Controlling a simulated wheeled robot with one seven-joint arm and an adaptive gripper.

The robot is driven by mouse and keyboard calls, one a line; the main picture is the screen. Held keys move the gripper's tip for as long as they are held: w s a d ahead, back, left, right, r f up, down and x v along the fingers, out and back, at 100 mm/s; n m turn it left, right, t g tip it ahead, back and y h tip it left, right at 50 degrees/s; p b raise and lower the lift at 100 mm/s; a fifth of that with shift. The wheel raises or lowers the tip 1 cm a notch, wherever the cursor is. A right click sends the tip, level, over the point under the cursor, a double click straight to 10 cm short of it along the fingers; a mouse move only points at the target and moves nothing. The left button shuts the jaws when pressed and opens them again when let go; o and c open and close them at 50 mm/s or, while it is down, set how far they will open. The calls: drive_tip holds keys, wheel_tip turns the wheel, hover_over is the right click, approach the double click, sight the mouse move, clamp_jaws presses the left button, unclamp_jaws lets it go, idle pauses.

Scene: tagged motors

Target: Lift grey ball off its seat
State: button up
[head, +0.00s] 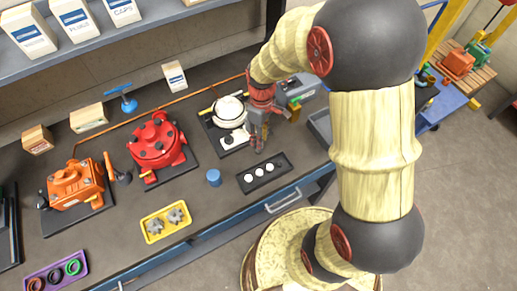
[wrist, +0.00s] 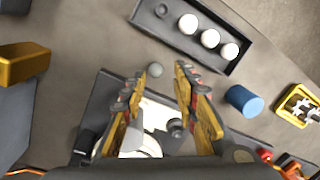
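My gripper (wrist: 160,74) is open, with one finger on each side of the ball's line. In the head view my gripper (head: 258,146) points down at the right side of the white motor (head: 229,109); I cannot make out the ball there.
A black tray (head: 245,187) with three white balls and one dark hollow lies in front. A blue cylinder (head: 214,177) stands left of it. A red motor (head: 157,146), an orange motor (head: 74,185) and a yellow tray (head: 153,235) are further left. A grey bin (head: 320,126) is right.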

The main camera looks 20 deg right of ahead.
drive_tip(key=shift+w+r+n, duration=0.35)
drive_tip(key=shift+w+n, duration=0.25)
drive_tip(key=shift+w, duration=0.05)
drive_tip(key=shift+w+n, duration=0.1)
drive_tip(key=shift+n, duration=0.6)
drive_tip(key=shift+f, duration=0.2)
drive_tip(key=f, duration=0.2)
drive_tip(key=f+b, duration=0.1)
drive_tip(key=f, duration=0.2)
drive_tip(key=s+f, duration=0.1)
drive_tip(key=f, duration=0.1)
drive_tip(key=shift+a+f, duration=0.2)
drive_tip(key=shift+a, duration=0.05)
drive_tip(key=shift+c, duration=1.4)
drive_tip(key=c, duration=0.4)
drive_tip(key=shift+r, duration=0.2)
